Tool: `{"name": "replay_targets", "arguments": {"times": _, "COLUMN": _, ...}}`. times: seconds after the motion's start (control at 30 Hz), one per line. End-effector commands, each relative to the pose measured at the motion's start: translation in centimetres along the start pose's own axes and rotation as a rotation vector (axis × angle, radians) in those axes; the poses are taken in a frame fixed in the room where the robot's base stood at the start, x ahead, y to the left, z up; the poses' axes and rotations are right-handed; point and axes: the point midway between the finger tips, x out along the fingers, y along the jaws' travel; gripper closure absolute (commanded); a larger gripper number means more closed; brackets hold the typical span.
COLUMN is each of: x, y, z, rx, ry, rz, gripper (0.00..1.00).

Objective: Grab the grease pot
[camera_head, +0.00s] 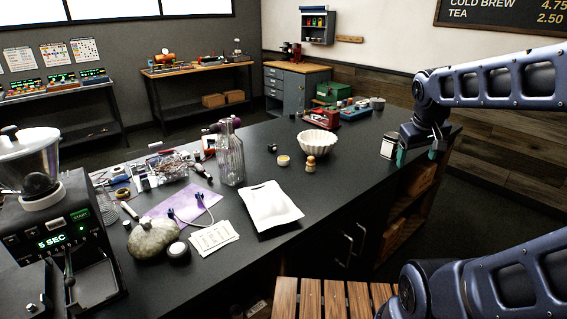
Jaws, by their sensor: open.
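A small round pot with a pale yellow top (284,160) stands on the black counter, left of the white fluted bowl; it looks like the grease pot, but no label is readable.
The white fluted bowl (317,143) and a small wooden-based tamper-like piece (310,165) are right of the pot. A tall glass bottle (230,155) stands left of it. A white tray (268,209) lies in front. Counter between bowl and gripper is mostly clear.

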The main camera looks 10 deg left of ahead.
Motion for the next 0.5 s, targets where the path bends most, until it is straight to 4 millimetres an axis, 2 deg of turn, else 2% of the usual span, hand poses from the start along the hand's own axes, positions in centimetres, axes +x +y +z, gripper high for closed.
{"name": "replay_targets", "arguments": {"times": 0.27, "x": 2.6, "y": 0.3, "z": -5.8, "rx": -0.341, "ry": -0.101, "rz": 0.134, "gripper": 0.25}}
{"name": "replay_targets", "arguments": {"times": 0.5, "x": 5.1, "y": -0.8, "z": -11.4, "rx": -0.642, "ry": -0.170, "rz": 0.251, "gripper": 0.25}}
